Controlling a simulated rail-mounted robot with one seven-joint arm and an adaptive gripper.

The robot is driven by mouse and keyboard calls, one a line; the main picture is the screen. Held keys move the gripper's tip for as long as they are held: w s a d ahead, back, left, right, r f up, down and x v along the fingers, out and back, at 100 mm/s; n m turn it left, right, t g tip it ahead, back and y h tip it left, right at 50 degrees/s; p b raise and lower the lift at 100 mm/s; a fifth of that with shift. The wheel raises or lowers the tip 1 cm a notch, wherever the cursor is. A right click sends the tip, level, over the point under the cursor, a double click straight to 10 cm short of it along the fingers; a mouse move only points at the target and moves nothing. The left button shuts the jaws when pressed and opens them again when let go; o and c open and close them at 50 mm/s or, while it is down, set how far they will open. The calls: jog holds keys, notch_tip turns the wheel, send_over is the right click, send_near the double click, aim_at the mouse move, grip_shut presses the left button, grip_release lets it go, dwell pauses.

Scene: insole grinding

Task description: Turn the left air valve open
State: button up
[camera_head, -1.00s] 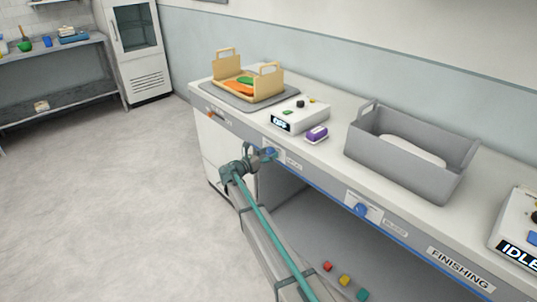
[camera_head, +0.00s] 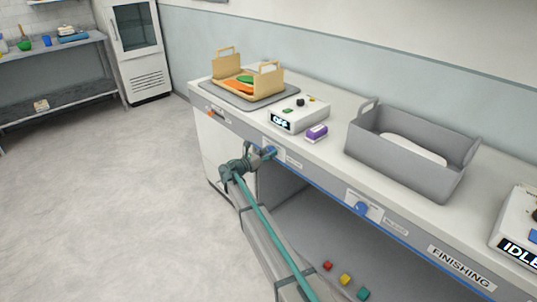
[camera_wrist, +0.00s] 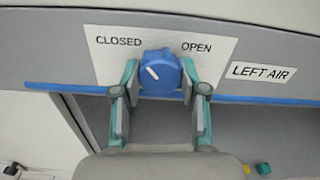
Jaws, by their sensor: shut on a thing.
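The left air valve is a blue knob (camera_wrist: 160,73) on a white plate (camera_wrist: 108,52) marked CLOSED and OPEN, beside a LEFT AIR label (camera_wrist: 262,72). Its white pointer mark slants up and left, toward CLOSED. In the head view the knob (camera_head: 271,151) is on the bench's front panel, partly hidden by my gripper. My gripper (camera_wrist: 159,80) is shut on the knob, with one finger on its left side and one on its right; it also shows in the head view (camera_head: 265,155).
A second blue knob (camera_head: 361,208) is farther right on the panel. On the bench stand a wooden carrier (camera_head: 268,84), a control box reading OFF (camera_head: 298,114), a purple block (camera_head: 317,133) and a grey bin (camera_head: 405,172). Free floor lies left.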

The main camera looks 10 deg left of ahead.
jog(key=shift+m+b, duration=7.7)
jog(key=shift+m, duration=0.9)
jog(key=o, duration=1.1)
jog(key=shift+o, duration=0.2)
